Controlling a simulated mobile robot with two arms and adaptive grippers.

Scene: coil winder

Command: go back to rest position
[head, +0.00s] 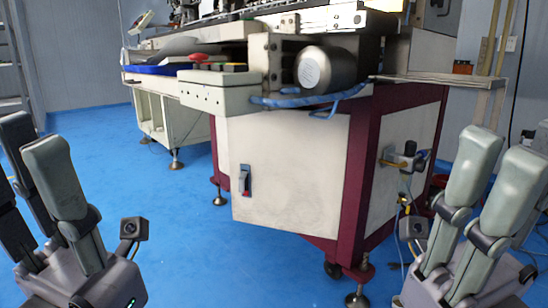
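My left gripper (30,140) is at the lower left of the head view, fingers pointing up. Its two padded fingers stand apart with nothing between them. My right gripper (503,153) is at the lower right, also pointing up, with a gap between its fingers and nothing held. Both grippers appear in front of the coil winder machine (290,165), one on each side, and neither is seen touching it.
The machine has a white cabinet with dark red frame posts, a grey motor (322,68) and a control box with buttons (217,90). A blue tray (155,70) lies further back. A small shelf (440,79) juts out at right. Blue floor (180,240) is clear at left.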

